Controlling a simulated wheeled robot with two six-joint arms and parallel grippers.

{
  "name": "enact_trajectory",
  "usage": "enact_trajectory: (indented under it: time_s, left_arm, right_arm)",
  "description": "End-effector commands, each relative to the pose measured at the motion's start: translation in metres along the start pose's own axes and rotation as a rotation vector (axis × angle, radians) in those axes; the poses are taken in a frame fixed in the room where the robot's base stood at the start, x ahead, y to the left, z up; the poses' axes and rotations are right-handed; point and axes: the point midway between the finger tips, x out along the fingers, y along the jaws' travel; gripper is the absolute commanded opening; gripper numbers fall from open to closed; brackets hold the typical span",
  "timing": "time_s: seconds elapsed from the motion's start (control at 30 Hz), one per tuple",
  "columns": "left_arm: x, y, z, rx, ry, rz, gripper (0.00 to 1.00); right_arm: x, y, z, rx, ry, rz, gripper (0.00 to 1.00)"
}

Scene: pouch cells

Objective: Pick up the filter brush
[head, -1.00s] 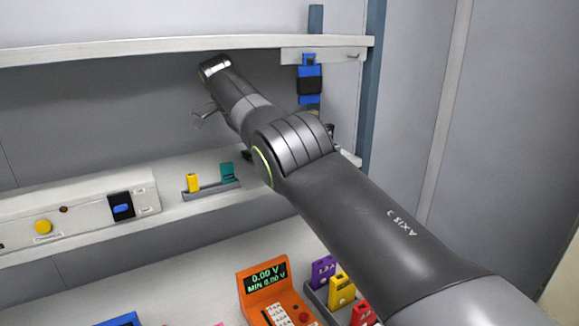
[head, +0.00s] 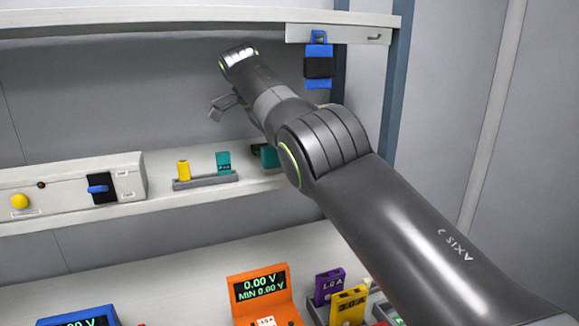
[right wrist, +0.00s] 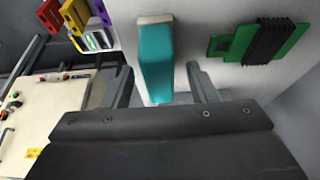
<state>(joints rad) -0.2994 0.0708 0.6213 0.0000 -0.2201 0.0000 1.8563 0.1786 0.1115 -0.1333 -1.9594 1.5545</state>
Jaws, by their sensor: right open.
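A teal block with a pale cream end (right wrist: 155,55), which looks like the filter brush, lies between the two fingers of my right gripper (right wrist: 159,78) in the right wrist view. The gripper is open, with a gap on each side of the block; I cannot tell how far the fingers reach around it. In the head view a teal piece (head: 266,155) shows on the shelf, partly hidden by my right arm. My right gripper (head: 222,104) is above that shelf, its fingers only partly visible. My left gripper is not in view.
A green piece with black ribs (right wrist: 262,42) lies right of the teal block. A small rack (head: 205,182) holds a yellow and a teal cell. A blue-and-black item (head: 318,66) hangs from the upper shelf (head: 150,18). An orange meter (head: 262,292) stands below.

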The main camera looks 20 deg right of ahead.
Motion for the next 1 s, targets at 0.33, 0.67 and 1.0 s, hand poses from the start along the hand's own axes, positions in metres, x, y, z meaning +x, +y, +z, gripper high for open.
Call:
enact_trajectory:
  time_s: [0.33,0.67,1.0]
  left_arm:
    - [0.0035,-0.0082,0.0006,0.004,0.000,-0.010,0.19]
    - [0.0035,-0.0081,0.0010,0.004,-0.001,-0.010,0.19]
    - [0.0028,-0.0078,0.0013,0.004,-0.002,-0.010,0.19]
  right_arm:
    - [0.0005,0.0011,0.0038,0.001,0.000,0.001,0.53]
    - [0.0009,0.0010,0.0035,0.001,0.000,0.001,0.11]
    - [0.0008,0.0009,0.0029,0.001,-0.001,0.002,0.04]
